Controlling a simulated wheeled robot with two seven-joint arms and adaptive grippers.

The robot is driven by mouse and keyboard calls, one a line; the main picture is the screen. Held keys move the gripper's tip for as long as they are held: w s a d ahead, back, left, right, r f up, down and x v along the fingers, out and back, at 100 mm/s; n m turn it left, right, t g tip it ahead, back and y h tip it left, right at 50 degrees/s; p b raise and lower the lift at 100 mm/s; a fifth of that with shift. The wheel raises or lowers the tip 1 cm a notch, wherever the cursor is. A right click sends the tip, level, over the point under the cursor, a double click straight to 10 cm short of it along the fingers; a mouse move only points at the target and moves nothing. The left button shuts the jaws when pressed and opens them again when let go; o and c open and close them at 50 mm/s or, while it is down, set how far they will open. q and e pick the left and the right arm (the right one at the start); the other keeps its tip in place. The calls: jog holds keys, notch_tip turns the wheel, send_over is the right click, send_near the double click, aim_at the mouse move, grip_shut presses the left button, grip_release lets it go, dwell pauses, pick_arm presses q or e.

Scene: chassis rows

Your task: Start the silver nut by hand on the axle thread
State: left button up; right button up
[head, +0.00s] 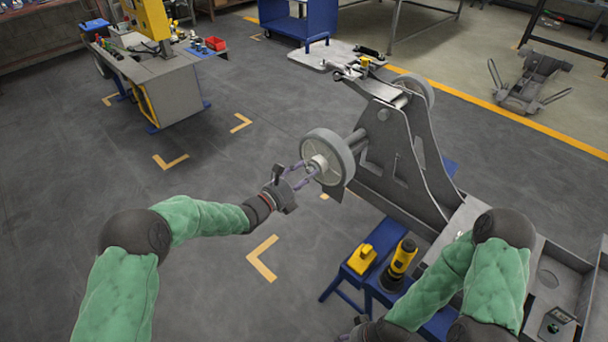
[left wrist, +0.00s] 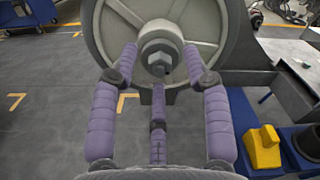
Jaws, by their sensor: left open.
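A grey spoked wheel (head: 328,157) sits on the axle at the side of the grey chassis (head: 400,150); it fills the top of the left wrist view (left wrist: 213,20). At its hub, the silver nut (left wrist: 159,58) sits at the axle end, facing me; how far it is on the thread cannot be told. My left gripper (head: 304,173) is open in front of the hub. In the left wrist view its purple fingers (left wrist: 160,52) spread to both sides of the nut, with a third below, apparently not touching it. My right gripper is largely cut off at the bottom edge of the head view.
A blue stand (head: 349,279) below the wheel carries a yellow tool (head: 362,258) and a yellow-black tool (head: 401,259). A workbench (head: 165,75) with a red bin (head: 216,43) stands back left. The floor left of the wheel is clear.

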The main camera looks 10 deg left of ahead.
pick_arm(q)
jog(key=v, duration=1.2)
dwell(0.3)
jog(key=s+d+f+n+g+y+p, duration=0.1)
jog(key=s+f+n+g+y+p, duration=0.15)
jog(key=f+n, duration=0.8)
jog(key=s+d+f+n+g+y+p, duration=0.1)
jog(key=s+f+n+g+y+p, duration=0.15)
jog(key=f+n, duration=0.75)
jog(key=s+d+f+n+g, duration=0.1)
jog(key=s+f+n+g, duration=0.1)
jog(key=s+n, duration=0.4)
jog(key=s+d+f+n+g+y+p, duration=0.1)
jog(key=s+n+g, duration=0.3)
jog(key=s+n, duration=0.3)
jog(key=s+d+f+n+g+p, duration=0.1)
jog(key=s+d+f+n+g, duration=0.1)
jog(key=s+n, duration=0.5)
jog(key=shift+s+f+g+y, duration=0.3)
jog(key=shift+s+g+y, duration=0.15)
jog(key=shift+s, duration=0.45)
